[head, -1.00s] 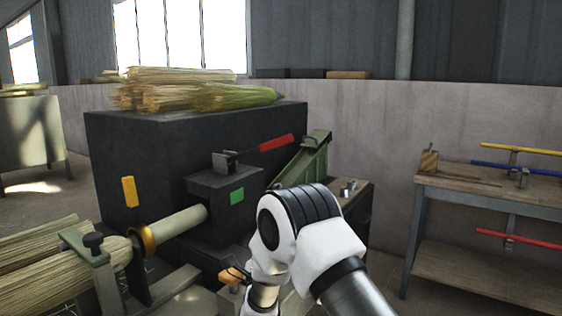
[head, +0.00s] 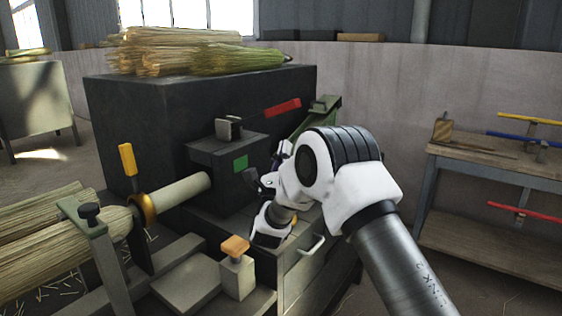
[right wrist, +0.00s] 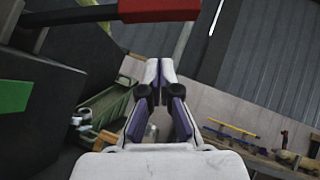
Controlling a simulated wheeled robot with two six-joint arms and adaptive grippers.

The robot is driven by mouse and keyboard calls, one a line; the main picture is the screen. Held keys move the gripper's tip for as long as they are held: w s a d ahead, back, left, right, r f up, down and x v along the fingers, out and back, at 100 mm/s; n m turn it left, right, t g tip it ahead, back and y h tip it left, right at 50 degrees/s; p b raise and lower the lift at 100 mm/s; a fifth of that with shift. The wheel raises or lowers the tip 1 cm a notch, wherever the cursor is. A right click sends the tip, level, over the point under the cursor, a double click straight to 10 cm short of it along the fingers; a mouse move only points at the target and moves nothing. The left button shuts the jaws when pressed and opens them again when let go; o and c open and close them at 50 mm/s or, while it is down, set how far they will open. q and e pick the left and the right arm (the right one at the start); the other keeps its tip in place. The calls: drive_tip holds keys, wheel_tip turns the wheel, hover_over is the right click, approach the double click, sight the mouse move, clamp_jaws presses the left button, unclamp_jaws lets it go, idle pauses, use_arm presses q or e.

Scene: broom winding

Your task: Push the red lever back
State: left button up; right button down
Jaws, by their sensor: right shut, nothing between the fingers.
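The red lever (head: 283,107) has a red grip on a dark rod and sticks out to the right above the grey block (head: 216,150) on the front of the dark machine. In the right wrist view the red lever (right wrist: 158,10) crosses the top, beyond and above my fingertips. My right gripper (head: 284,150) is below the lever and apart from it, partly hidden by my own arm. In the right wrist view its fingers (right wrist: 159,66) meet at the tips with nothing between them. My left gripper is not in view.
The dark machine (head: 140,110) carries straw bundles (head: 190,55) on top. A yellow lever (head: 128,160) and an orange-topped post (head: 236,265) are lower left. A wooden bench (head: 490,160) stands at right.

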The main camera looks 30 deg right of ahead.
drive_tip(key=w+d+r+p, duration=0.1)
drive_tip(key=w+r, duration=0.2)
drive_tip(key=r, duration=0.2)
drive_tip(key=shift+d+r, duration=0.15)
drive_tip(key=shift+r, duration=0.25)
drive_tip(key=shift+w, duration=0.15)
drive_tip(key=shift+r, duration=0.15)
